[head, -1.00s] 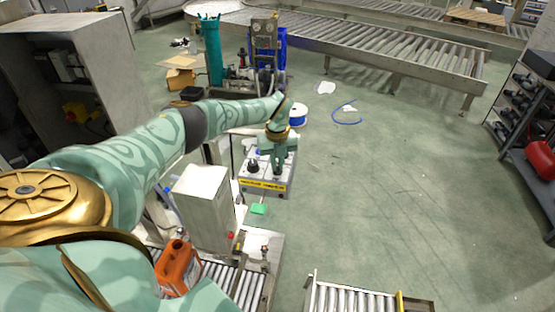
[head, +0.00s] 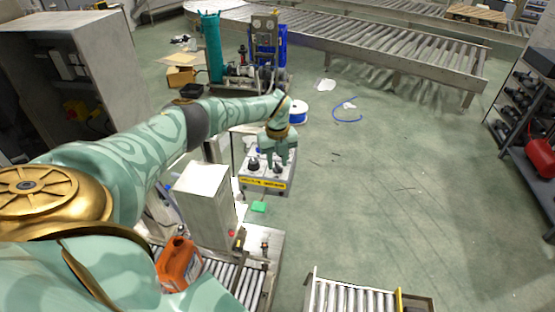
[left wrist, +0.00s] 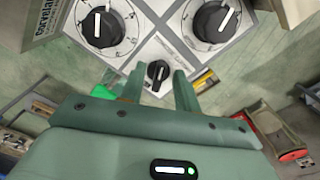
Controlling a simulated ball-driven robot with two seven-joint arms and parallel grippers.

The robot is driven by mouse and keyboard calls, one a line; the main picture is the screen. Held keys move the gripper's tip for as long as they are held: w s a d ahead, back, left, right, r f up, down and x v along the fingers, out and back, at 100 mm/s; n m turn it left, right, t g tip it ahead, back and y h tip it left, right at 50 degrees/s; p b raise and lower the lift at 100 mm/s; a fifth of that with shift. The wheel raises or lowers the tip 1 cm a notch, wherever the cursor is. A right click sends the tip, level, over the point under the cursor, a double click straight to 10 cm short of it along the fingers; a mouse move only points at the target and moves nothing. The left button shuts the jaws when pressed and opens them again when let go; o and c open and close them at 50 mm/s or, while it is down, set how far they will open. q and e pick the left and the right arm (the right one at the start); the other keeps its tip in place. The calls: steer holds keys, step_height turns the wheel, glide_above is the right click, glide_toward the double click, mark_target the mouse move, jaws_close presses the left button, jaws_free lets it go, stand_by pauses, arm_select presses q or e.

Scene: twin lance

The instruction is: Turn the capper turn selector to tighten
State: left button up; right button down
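A grey control box (head: 246,183) with a yellow label strip stands ahead of me, with dark knobs on its top. In the left wrist view its white panel (left wrist: 165,47) carries two large black dial knobs (left wrist: 100,27) (left wrist: 215,20) and a small black selector knob (left wrist: 158,70) with a white pointer line. I cannot read which knob is named the capper turn selector. My left gripper (head: 279,160) is over the box. In the left wrist view its two fingers (left wrist: 159,78) are apart, with the small knob showing between their tips and clear gaps beside it. My right gripper is out of view.
A grey upright box (head: 203,205) stands left of the control box, with an orange jug (head: 177,264) nearer me. A green pad (head: 259,207) lies in front of the control box. Roller conveyors (head: 350,298) lie in front and at the back. The floor to the right is open.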

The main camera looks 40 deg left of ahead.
mark_target(277, 164)
arm_select(q)
step_height(277, 164, up, 16)
steer(key=shift+r+b, duration=0.15)
steer(key=shift+b, duration=0.3)
stand_by(0.4)
